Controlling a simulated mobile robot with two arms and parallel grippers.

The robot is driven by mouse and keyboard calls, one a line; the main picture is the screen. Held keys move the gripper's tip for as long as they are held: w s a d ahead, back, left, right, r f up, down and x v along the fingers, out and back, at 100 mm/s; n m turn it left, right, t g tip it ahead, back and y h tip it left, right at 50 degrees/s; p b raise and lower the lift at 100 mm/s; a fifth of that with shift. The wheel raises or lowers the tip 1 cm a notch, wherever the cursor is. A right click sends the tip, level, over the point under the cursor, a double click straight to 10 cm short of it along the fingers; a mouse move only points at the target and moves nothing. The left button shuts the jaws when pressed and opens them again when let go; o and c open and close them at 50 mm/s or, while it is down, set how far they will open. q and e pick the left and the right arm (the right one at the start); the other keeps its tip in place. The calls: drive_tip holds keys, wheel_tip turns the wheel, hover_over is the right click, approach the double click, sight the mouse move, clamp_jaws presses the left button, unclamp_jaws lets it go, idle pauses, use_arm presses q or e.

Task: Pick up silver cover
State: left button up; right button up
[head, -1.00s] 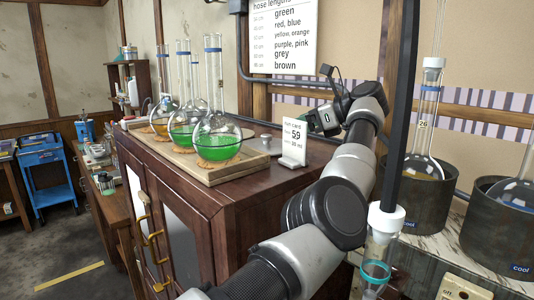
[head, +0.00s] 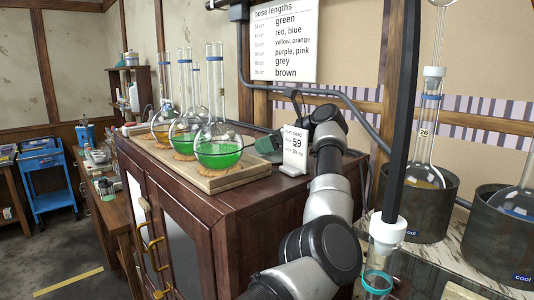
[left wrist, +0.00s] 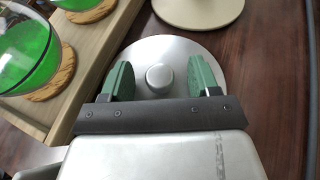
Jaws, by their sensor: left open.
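The silver cover (left wrist: 178,50) is a round metal disc with a small raised knob (left wrist: 159,77). It lies on the dark wooden cabinet top in the left wrist view. My left gripper (left wrist: 161,80) is open, with its green fingers on either side of the knob and apart from it. In the head view my left gripper (head: 268,145) is partly behind the run card, and I cannot make out the cover there. Whether the fingertips touch the disc is unclear. My right gripper is not in view.
A wooden board (head: 222,182) with several flasks of green and orange liquid stands just left of the gripper. The white run card (head: 295,150) stands close in front of it. Dark heating pots (head: 425,212) with flasks are at the right.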

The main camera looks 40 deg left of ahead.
use_arm(q)
drive_tip(key=shift+c, duration=0.2)
drive_tip(key=c, duration=1)
drive_tip(key=shift+r, duration=0.2)
wheel_tip(320, 180, up, 28)
drive_tip(key=p, duration=1.9)
drive_tip(key=shift+f, duration=0.25)
